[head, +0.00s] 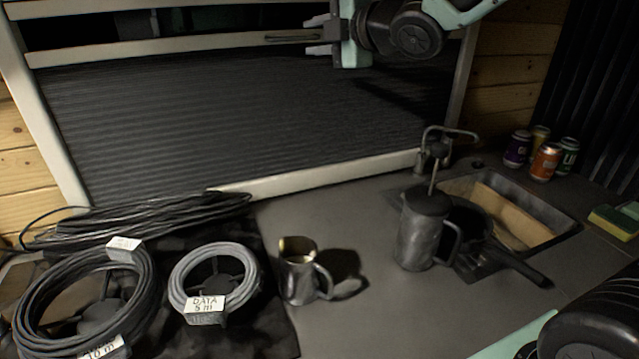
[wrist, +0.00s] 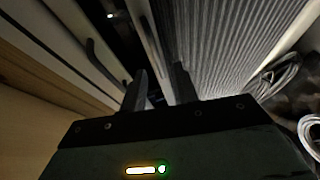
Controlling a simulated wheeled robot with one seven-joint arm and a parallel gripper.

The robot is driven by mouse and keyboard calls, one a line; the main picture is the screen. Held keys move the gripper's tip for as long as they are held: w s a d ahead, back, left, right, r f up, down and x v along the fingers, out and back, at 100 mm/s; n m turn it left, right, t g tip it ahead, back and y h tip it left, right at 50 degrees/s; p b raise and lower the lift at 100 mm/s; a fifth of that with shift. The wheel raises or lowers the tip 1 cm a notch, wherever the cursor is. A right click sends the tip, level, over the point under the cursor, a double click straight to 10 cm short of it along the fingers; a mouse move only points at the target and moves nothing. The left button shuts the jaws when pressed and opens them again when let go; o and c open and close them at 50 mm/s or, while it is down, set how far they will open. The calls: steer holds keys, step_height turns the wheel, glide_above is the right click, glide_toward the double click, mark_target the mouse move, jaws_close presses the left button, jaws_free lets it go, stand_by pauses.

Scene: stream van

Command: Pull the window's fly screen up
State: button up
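A dark ribbed screen (head: 240,120) covers most of the window, also seen in the wrist view (wrist: 220,40). A pale bar (head: 160,47) runs along its upper edge, with a slim dark handle (head: 290,38) near its right part. A second pale bar (head: 70,10) crosses higher up; in the wrist view, a dark handle (wrist: 103,65) sits on a pale bar at left. I cannot tell which covering is the fly screen. My gripper (head: 318,36) is open, its fingers apart above and below the lower bar's handle; contact is unclear. The fingers also show in the wrist view (wrist: 159,88).
Below, the counter holds cable coils (head: 85,300), a smaller coil (head: 213,280), a mug (head: 298,275) and a dark lidded pot (head: 424,230). A tap (head: 435,155), sink (head: 560,215) and several cans (head: 545,162) stand right. A dark gap lies between the bars.

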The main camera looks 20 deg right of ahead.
steer(key=r+p+v, duration=0.1)
steer(key=p+v, duration=0.1)
steer(key=v, duration=1.1)
steer(key=w+d+f+m+g+h+p, duration=0.1)
steer(key=w+d+f+m+g+h, duration=0.2)
steer(key=w+d+f+m+h, duration=0.6)
steer(key=m+g+y+p, duration=0.5)
steer(key=m+y+p, duration=0.1)
steer(key=m+y, duration=1.3)
glide_toward(302, 39)
steer(key=p+x, duration=0.5)
steer(key=x, duration=0.6)
steer(key=shift+a, duration=0.1)
step_height(302, 39, down, 15)
steer(key=b, duration=0.3)
steer(key=r+b+v, duration=0.1)
steer(key=b+v, duration=0.4)
steer(key=v, duration=1.2)
steer(key=s+a+f+n+g+h+b, duration=0.1)
steer(key=s+a+f+n+g+h, duration=0.1)
steer(key=s+a, duration=0.5)
steer(key=s+a+f+n+g+h+b, duration=0.2)
steer(key=s+a+g, duration=0.4)
steer(key=a, duration=0.5)
steer(key=shift+s+a+f+n+g+h, duration=0.3)
steer(key=shift+s+f+n+g+h, duration=0.1)
steer(key=shift+f+g+h, duration=0.35)
